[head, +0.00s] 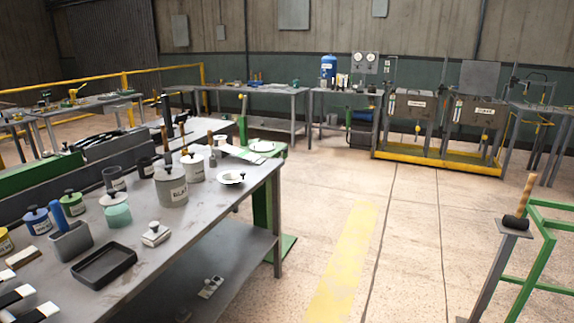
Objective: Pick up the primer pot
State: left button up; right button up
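Several lidded pots stand upright on the grey workbench (205,232) at the left of the head view. The largest is a grey pot (171,188) with a black lid knob and a white label. A pale pot (193,169) stands behind it, a green pot (116,212) to its left, a blue-lidded pot (38,222) further left, and a yellow pot (5,244) is cut by the left edge. The labels are too small to read surely, so I cannot tell which is the primer pot. Neither of my grippers is in view.
A dark tray (104,267), a grey holder (71,242), brushes (16,294) and a white dish (231,178) share the bench. A green frame (546,245) stands at the right. The floor with the yellow stripe (345,262) is clear.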

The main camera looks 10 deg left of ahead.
aim_at(114, 178)
jog(key=i+u, duration=0.15)
jog(key=i, duration=0.45)
jog(key=i+l+u, duration=0.15)
jog(key=i, duration=0.4)
jog(key=i+l+u, duration=0.15)
jog(key=i, duration=0.4)
